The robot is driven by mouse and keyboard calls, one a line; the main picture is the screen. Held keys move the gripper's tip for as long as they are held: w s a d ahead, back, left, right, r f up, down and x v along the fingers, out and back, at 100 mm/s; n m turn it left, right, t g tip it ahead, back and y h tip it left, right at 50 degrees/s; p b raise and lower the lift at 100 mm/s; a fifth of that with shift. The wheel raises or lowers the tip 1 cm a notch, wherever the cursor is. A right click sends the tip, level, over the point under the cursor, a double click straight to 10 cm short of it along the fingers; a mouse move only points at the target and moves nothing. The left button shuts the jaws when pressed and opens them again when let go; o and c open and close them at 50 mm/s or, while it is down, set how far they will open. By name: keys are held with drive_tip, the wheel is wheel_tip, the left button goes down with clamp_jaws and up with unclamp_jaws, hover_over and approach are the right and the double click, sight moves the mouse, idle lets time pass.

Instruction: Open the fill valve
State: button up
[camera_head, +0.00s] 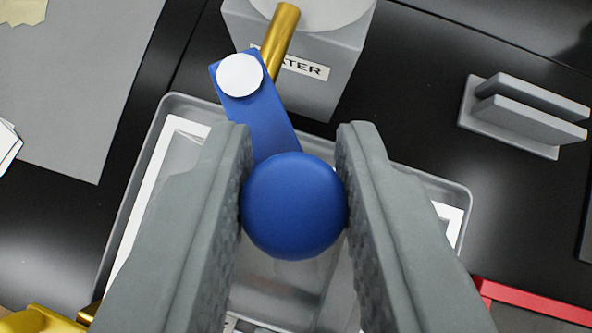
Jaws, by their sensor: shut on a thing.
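The fill valve has a blue lever (272,125) with a white round pivot cap (240,75) and a blue ball knob (294,205) at its near end. My gripper (294,195) is shut on the blue knob, with one grey finger touching each side. The lever runs from the knob up and to the left to the pivot. A brass pipe (281,40) runs from near the pivot toward a grey container (345,75) with a partly covered label ending in "TER". My fingers hide parts of the tray below.
A clear tray (462,200) with white sheets in it lies under the lever. A grey slotted block (510,140) stands at the right. A red bar (530,300) is at the lower right, a yellow part (38,320) at the lower left. A grey panel (80,90) lies upper left.

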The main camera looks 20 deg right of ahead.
drive_tip(key=shift+a+m+g+h, duration=0.2)
drive_tip(key=shift+a+m+h, duration=0.15)
drive_tip(key=shift+m+h, duration=0.25)
drive_tip(key=shift+a+m+g+h, duration=0.2)
drive_tip(key=shift+a+m+h, duration=0.15)
drive_tip(key=shift+m, duration=0.45)
drive_tip(key=o, duration=1)
drive_tip(key=shift+a+r, duration=0.1)
drive_tip(key=v, duration=1.7)
drive_tip(key=shift+a, duration=0.25)
